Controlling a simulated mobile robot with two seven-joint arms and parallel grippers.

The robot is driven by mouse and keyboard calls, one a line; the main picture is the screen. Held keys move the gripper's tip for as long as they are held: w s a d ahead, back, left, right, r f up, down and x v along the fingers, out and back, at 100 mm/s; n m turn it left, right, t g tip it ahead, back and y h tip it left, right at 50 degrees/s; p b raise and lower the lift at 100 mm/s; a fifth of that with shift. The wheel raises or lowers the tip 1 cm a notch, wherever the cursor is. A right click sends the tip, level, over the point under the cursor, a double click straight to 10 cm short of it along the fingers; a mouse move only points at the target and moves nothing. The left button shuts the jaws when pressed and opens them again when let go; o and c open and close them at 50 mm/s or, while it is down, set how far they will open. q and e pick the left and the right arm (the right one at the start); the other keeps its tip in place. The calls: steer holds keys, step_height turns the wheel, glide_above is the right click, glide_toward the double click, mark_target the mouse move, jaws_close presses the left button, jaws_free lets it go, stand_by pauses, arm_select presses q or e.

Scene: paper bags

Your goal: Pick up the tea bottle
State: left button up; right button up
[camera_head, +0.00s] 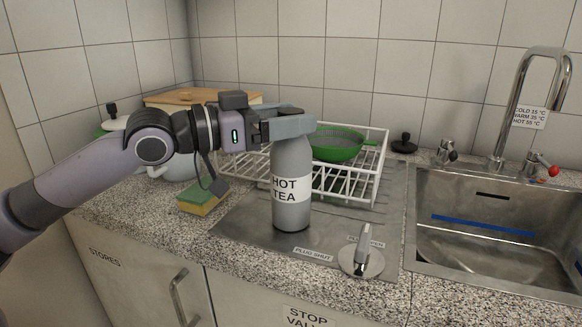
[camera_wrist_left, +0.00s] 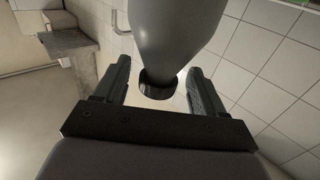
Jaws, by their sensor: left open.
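The tea bottle (camera_head: 291,205) is grey with a white "HOT TEA" label. It stands upright on the metal drainboard in the head view. My left gripper (camera_head: 289,122) comes in from the left at the height of the bottle's top and hides its neck and cap there. In the left wrist view, the left gripper (camera_wrist_left: 158,68) is open, with one finger on each side of the narrow end of the bottle (camera_wrist_left: 178,35). Gaps show between the fingers and the bottle. My right gripper is not in view.
Behind the bottle stands a white dish rack (camera_head: 368,190) with a green colander (camera_head: 336,144). A yellow-green sponge (camera_head: 203,200) lies to the left. A round plug (camera_head: 361,262) lies in front right. The sink (camera_head: 500,235) and tap (camera_head: 510,110) are at the right.

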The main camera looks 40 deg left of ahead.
arm_select(q)
steer(key=shift+w+d, duration=0.25)
steer(key=shift+w, duration=0.05)
jaws_close()
stand_by(0.7)
steer(key=shift+r, duration=0.1)
stand_by(0.7)
